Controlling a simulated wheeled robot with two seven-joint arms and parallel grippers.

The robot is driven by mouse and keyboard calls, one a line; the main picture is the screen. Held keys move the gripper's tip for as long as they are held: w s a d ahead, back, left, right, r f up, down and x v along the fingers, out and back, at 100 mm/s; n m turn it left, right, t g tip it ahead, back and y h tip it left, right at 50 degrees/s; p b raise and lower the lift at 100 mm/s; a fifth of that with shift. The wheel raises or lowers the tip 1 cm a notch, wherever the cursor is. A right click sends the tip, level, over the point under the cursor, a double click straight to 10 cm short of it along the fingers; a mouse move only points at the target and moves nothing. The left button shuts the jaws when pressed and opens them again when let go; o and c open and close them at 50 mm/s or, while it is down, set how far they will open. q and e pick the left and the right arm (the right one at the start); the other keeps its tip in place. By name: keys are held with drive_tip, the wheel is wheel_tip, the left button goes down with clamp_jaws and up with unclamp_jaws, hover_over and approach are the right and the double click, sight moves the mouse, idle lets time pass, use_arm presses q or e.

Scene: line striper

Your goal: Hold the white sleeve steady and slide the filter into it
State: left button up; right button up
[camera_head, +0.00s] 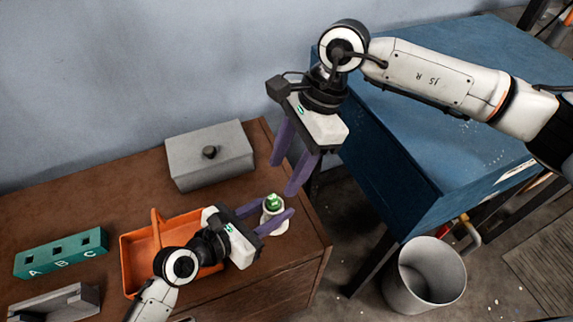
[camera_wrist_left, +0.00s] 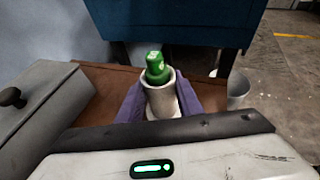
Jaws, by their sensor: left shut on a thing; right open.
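The white sleeve (camera_head: 279,222) stands upright near the right end of the brown table. My left gripper (camera_head: 276,212) is shut on the sleeve, its purple fingers on either side of it. The sleeve also shows in the left wrist view (camera_wrist_left: 161,98), between the two fingers. The green filter (camera_head: 273,201) stands in the sleeve's mouth, its upper part showing above the rim; it shows in the left wrist view too (camera_wrist_left: 156,66). How deep it sits is hidden. My right gripper (camera_head: 283,178) is open and empty, above and behind the filter, apart from it.
An orange tray (camera_head: 130,252) stands left of my left gripper. A grey box with a black knob (camera_head: 215,162) is at the back. A green block marked A B C (camera_head: 62,254) lies at left. A blue cabinet (camera_head: 440,130) and a bin (camera_head: 425,275) stand right of the table.

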use_arm(q)
drive_tip(key=shift+f, duration=0.1)
drive_tip(key=o, duration=1.1)
drive_tip(key=shift+o, duration=0.2)
drive_tip(key=shift+a, duration=0.1)
